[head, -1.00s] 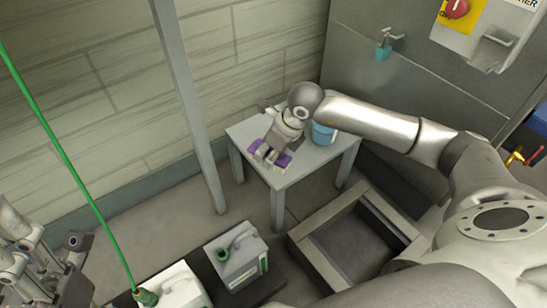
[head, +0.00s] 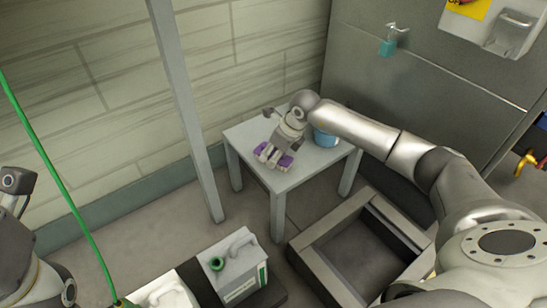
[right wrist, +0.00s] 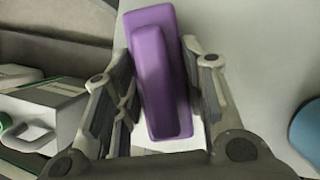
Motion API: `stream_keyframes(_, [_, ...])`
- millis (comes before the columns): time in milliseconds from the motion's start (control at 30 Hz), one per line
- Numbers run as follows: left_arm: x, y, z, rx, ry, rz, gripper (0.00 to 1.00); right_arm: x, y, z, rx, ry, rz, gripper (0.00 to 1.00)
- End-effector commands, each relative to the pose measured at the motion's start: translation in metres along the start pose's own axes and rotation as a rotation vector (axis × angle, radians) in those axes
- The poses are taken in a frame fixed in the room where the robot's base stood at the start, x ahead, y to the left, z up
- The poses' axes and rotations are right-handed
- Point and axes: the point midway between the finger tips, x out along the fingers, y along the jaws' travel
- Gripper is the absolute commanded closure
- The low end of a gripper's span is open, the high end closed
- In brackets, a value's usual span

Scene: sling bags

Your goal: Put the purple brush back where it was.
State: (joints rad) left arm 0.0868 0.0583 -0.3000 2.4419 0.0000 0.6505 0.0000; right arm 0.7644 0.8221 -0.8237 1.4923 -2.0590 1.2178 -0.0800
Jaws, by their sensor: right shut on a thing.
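The purple brush (head: 286,160) is at the white table (head: 262,139), near its front left part. In the right wrist view the brush (right wrist: 158,75) lies lengthwise between the two fingers. My right gripper (head: 271,158) is shut on the brush, pointing down at the tabletop; its fingers also show in the right wrist view (right wrist: 160,95). I cannot tell whether the brush touches the tabletop. My left arm shows only in part at the left edge of the head view; its gripper jaws are not seen.
A blue container (head: 325,139) stands on the table, right of my gripper. A grey metal post (head: 187,110) rises left of the table. An open, tray-like frame (head: 315,265) is on the floor in front. White canisters (head: 232,263) stand at the bottom, beside a green hose (head: 58,176).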

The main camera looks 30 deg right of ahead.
Motion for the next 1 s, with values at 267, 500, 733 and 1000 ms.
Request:
stream_keyframes(267, [0.001, 0.0, 0.0, 0.0, 0.003, 0.001, 0.6, 0.0, 0.0, 0.0, 0.0, -0.001, 0.0, 0.84])
stream_keyframes(500, [0.002, 0.0, -0.001, 0.001, 0.008, 0.003, 0.6, 0.003, 0.0, -0.002, 0.0, 0.001, 0.0, 0.47])
stream_keyframes(733, [0.002, 0.001, -0.001, 0.001, 0.009, 0.004, 0.6, 0.003, 0.0, -0.001, 0.0, 0.001, 0.0, 0.4])
stream_keyframes(1000, [0.008, 0.0, -0.002, 0.0, 0.013, 0.003, 0.6, -0.007, 0.0, 0.001, -0.001, -0.001, -0.001, 0.4])
